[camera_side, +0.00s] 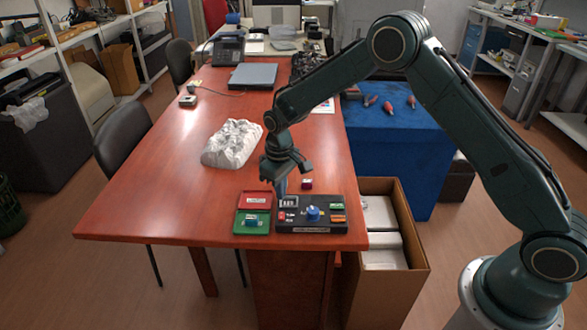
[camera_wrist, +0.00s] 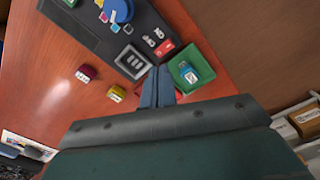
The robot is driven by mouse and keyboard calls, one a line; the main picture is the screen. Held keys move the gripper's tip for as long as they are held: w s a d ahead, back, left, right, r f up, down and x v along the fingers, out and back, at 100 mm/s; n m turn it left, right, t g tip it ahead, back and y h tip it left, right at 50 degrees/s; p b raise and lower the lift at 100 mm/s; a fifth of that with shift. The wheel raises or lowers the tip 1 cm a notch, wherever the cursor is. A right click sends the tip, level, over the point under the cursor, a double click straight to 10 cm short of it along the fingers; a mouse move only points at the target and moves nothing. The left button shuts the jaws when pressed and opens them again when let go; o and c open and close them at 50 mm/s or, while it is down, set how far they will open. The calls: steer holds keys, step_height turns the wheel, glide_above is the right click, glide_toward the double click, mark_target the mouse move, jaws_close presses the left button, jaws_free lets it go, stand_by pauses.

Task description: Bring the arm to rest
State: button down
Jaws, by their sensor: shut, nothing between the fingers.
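My gripper (camera_side: 281,186) hangs above the table, pointing down just behind the left part of a black panel (camera_side: 320,229). In the wrist view its two blue-grey fingers (camera_wrist: 158,80) are together with nothing between them. A magenta cartridge (camera_side: 307,184) lies on the table behind the panel; it also shows in the wrist view (camera_wrist: 85,73). A yellow cartridge (camera_wrist: 116,93) lies near it, and I cannot make it out in the side view. A blue-teal cartridge (camera_side: 252,218) sits in a green tray (camera_side: 241,228).
A red tray part (camera_side: 256,200) adjoins the green tray. The panel carries a blue round part (camera_side: 313,213). A crumpled white lump (camera_side: 232,144) lies behind left. A laptop (camera_side: 253,76) and phone (camera_side: 228,49) are farther back. A cardboard box (camera_side: 418,265) stands right of the table. The table's left is clear.

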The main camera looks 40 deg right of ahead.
steer(key=shift+r, duration=0.5)
steer(key=s+d+r+t, duration=0.1)
steer(key=s+r, duration=0.3)
steer(key=r, duration=0.3)
steer(key=s+d+r+m+t, duration=0.15)
steer(key=s+r, duration=0.25)
steer(key=r, duration=0.4)
steer(key=s+d+r, duration=0.1)
steer(key=s+r, duration=0.4)
steer(key=r, duration=0.2)
steer(key=s+d+r+t, duration=0.1)
steer(key=s+r, duration=0.1)
steer(key=s, duration=0.9)
steer(key=s+d+r+m+t, duration=0.1)
steer(key=s+d+r+t, duration=0.1)
steer(key=s, duration=0.9)
steer(key=shift+r, duration=0.25)
steer(key=shift+m, duration=0.25)
